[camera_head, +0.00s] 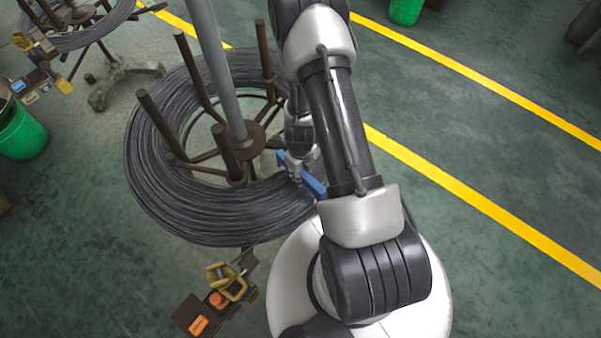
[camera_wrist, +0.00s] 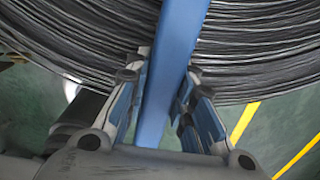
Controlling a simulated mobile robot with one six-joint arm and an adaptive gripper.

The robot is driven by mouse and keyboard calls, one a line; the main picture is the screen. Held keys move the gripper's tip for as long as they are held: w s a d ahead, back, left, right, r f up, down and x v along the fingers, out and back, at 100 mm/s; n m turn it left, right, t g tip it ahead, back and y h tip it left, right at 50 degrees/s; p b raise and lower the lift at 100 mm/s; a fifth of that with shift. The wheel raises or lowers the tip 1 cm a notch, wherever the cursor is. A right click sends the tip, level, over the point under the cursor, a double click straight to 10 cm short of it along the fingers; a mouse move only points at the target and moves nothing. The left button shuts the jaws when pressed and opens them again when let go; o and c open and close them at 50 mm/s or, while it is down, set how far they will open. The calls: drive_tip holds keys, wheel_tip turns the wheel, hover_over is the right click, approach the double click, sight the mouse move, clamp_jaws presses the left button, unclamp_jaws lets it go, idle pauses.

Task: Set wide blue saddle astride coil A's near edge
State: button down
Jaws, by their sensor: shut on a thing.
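A large coil of dark wire (camera_head: 165,190) lies around a brown spoked stand with upright posts. The blue saddle (camera_head: 315,187) is at the coil's near right edge, partly hidden by my arm. My gripper (camera_head: 294,165) is shut on it. In the wrist view the blue saddle (camera_wrist: 166,75) runs as a bar between the two fingers of my gripper (camera_wrist: 160,95) and across the wire coil (camera_wrist: 250,45). Whether its legs straddle the wire or it rests on the coil cannot be told.
A grey pole (camera_head: 217,70) rises through the stand. Brown posts (camera_head: 160,122) stick up inside the coil. A small stand with orange and yellow items (camera_head: 215,298) is near the front. A second coil (camera_head: 75,30) and a green bin (camera_head: 22,132) are at left.

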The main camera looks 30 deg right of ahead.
drive_tip(key=shift+f+b, duration=1.8)
drive_tip(key=shift+f, duration=0.2)
drive_tip(key=shift+s, duration=0.1)
drive_tip(key=c, duration=1.3)
unclamp_jaws()
drive_tip(key=shift+f, duration=0.15)
drive_tip(key=shift+r, duration=0.6)
wheel_tip(320, 180, up, 11)
wheel_tip(320, 180, up, 7)
drive_tip(key=p, duration=0.5)
